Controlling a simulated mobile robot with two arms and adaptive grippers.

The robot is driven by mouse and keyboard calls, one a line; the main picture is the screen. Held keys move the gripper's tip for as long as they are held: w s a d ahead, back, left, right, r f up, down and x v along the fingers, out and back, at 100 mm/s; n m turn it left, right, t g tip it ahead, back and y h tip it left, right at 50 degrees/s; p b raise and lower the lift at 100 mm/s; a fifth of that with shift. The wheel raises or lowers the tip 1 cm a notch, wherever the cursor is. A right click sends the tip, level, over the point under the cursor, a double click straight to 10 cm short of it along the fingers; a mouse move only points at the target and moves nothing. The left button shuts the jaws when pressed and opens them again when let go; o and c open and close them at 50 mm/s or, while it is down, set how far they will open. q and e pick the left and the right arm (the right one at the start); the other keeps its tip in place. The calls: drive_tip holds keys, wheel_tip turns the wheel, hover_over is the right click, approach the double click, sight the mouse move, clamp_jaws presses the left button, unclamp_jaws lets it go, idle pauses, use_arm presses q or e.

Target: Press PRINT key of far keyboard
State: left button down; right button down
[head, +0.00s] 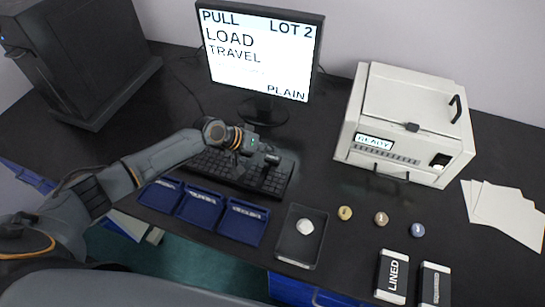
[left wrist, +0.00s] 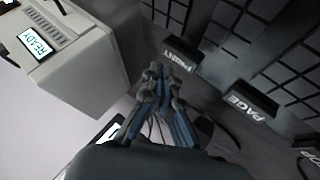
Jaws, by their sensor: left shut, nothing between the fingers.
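The black keyboard (head: 225,172) lies on the dark table in front of the monitor. My left gripper (head: 243,150) is over its back right part in the head view, shut and empty. In the left wrist view the PRINT key (left wrist: 181,57) is a raised dark block with white lettering. The left fingertips (left wrist: 161,70) are together just beside that key in this view; I cannot tell whether they touch it. The PAGE key (left wrist: 250,101) stands to the right of it, and another lettered key is cut off at the right edge. My right gripper is not in view.
The monitor (head: 262,52) stands behind the keyboard. The white machine (head: 410,120) with a READY display stands to the right. Blue trays (head: 243,222) and a dark tray (head: 290,250) with a pale piece lie in front. The table between keyboard and machine is clear.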

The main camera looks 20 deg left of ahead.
use_arm(q)
drive_tip(key=shift+f, duration=0.1)
idle(0.3)
drive_tip(key=shift+f+b, duration=0.3)
drive_tip(key=shift+b, duration=0.05)
